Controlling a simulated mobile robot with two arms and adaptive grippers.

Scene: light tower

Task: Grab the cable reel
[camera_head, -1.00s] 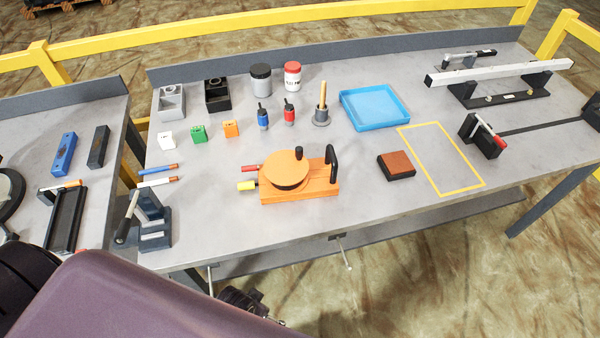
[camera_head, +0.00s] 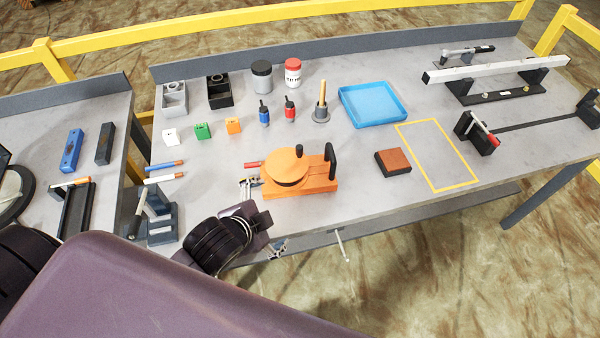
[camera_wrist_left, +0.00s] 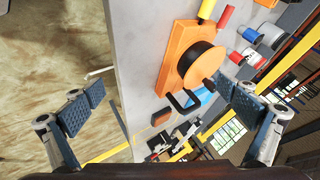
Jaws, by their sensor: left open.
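The cable reel (camera_head: 291,170) is orange, with a round disc, a black knob and a black handle on a flat base. My right gripper is out of view.
A brown-topped block (camera_head: 393,162) and a yellow taped outline (camera_head: 438,185) lie right of the reel. A blue tray (camera_head: 372,105), bottles and small coloured blocks stand behind it. A rod (camera_head: 341,245) sticks out below the table edge.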

